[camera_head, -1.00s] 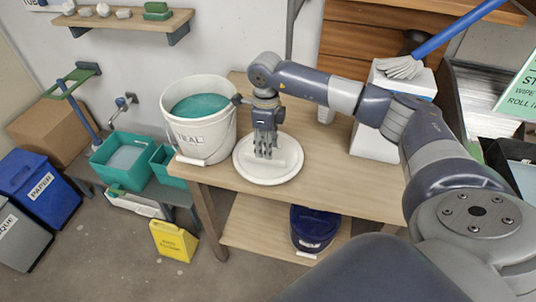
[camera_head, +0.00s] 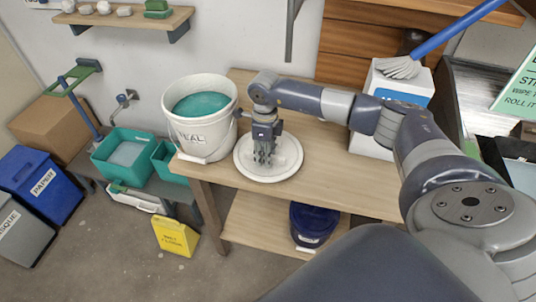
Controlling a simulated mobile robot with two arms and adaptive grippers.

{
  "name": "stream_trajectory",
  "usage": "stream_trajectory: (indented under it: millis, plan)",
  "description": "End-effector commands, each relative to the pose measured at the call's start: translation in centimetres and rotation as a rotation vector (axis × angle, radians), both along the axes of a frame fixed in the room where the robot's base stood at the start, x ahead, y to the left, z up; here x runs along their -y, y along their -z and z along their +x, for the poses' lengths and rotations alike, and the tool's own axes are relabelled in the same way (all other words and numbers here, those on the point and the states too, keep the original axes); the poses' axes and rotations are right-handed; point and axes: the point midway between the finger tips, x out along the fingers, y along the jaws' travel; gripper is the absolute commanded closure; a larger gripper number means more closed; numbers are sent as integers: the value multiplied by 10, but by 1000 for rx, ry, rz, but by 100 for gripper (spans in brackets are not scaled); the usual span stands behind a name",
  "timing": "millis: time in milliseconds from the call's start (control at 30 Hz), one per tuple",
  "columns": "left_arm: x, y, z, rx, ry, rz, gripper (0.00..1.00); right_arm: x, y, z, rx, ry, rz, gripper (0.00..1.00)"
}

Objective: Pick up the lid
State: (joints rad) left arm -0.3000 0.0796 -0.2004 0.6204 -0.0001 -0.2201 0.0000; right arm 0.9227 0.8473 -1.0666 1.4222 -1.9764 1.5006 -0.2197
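The white round lid (camera_head: 284,167) lies flat on the wooden table, just right of the white bucket. The bucket (camera_head: 205,135) stands uncovered, with teal glaze (camera_head: 201,104) inside. My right gripper (camera_head: 264,163) points down at the left-middle part of the lid, with its fingers low over it. The fingers hide the lid's middle, so I cannot tell whether they touch or grip anything there. My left gripper is not in view.
A white box (camera_head: 396,85) with a brush on top stands at the table's right. A dark blue bucket (camera_head: 313,222) sits on the shelf below. Teal tubs (camera_head: 124,156) and a yellow floor sign (camera_head: 175,237) are at the left. The table behind the lid is clear.

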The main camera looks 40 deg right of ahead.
Motion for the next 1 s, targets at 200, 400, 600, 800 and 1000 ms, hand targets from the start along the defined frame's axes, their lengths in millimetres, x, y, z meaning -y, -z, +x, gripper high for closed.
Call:
stream_trajectory:
  millis: [200,400,600,800,1000]
  plan:
    - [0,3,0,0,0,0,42,0,3,0,0,0,0,66]
    - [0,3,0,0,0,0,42,0,2,0,0,0,0,66]
    - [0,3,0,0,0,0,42,0,2,0,0,0,0,100]
    - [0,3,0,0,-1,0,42,0,2,0,0,0,0,100]
    - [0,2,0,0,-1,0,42,0,2,0,0,0,0,100]
